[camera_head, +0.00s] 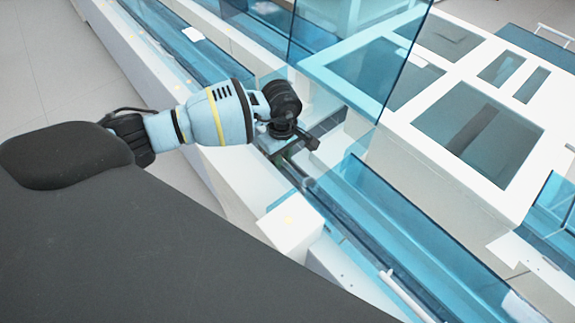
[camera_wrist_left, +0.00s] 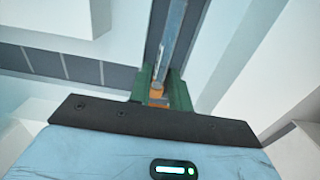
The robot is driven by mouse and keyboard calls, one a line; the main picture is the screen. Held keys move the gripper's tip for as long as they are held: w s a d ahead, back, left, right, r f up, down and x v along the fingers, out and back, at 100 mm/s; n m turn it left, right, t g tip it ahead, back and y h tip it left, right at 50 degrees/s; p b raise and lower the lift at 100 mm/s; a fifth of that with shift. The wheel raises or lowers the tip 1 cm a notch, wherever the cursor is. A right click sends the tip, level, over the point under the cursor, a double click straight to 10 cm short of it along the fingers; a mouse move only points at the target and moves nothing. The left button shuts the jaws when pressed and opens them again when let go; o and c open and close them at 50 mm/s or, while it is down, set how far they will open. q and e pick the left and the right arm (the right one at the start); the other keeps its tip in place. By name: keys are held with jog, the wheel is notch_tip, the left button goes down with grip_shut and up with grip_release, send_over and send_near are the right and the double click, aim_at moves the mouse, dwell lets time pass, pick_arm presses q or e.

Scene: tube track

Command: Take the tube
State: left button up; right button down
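My left gripper (camera_head: 292,160) reaches in from the left and points down over a dark channel of the track, close to its rail. In the left wrist view its green fingers (camera_wrist_left: 165,90) stand a small gap apart. A small orange piece (camera_wrist_left: 156,93) shows low in that gap, and a grey-blue strip (camera_wrist_left: 172,40) runs up beyond it. I cannot tell whether either is the tube or whether the fingers touch anything. No tube is clearly seen in the head view, where my gripper hides the spot below it. My right gripper is not in view.
A blue track (camera_head: 400,235) runs diagonally, with a transparent blue panel (camera_head: 345,45) standing close to my gripper. A white block (camera_head: 290,228) and a white rod (camera_head: 405,296) are along its near side. A large white machine (camera_head: 470,115) fills the right.

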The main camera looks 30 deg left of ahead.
aim_at(283, 160)
pick_arm(q)
grip_shut()
notch_tip(283, 160, up, 10)
dwell(0.5)
